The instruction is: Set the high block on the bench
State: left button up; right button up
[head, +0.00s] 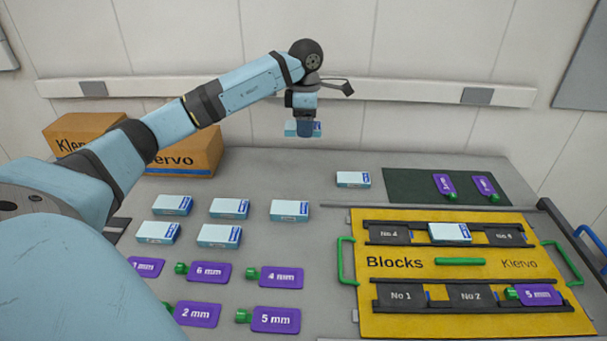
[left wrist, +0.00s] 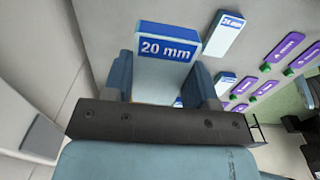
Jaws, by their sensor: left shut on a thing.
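My left gripper (head: 304,129) is shut on a light blue and white block (head: 290,129). It holds the block in the air near the wall, over the back of the grey bench (head: 290,175). In the left wrist view the block's label reads 20 mm (left wrist: 168,48), and it sits between the two fingers (left wrist: 163,80). Several similar blocks lie on the bench, among them one at the back (head: 352,180) and one at the front left (head: 218,236). Another block (head: 449,232) rests in the upper row of the yellow tray (head: 400,290). My right gripper is not in view.
Purple tags, such as the 4 mm one (head: 280,277), lie at the front left. Two more lie on a dark green mat (head: 410,190). Cardboard boxes (head: 190,150) stand at the back left. A rail (head: 420,92) runs along the wall. The bench's back middle is clear.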

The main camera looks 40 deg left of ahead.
aim_at(305, 180)
pick_arm(q)
notch_tip(305, 180, down, 15)
jog(key=shift+f+b, duration=0.15)
jog(key=shift+b, duration=0.45)
jog(key=shift+f, duration=0.15)
jog(key=o, duration=1)
jog(key=shift+c, duration=0.2)
notch_tip(305, 180, up, 12)
jog(key=shift+r+p, duration=0.15)
jog(key=shift+p, duration=0.45)
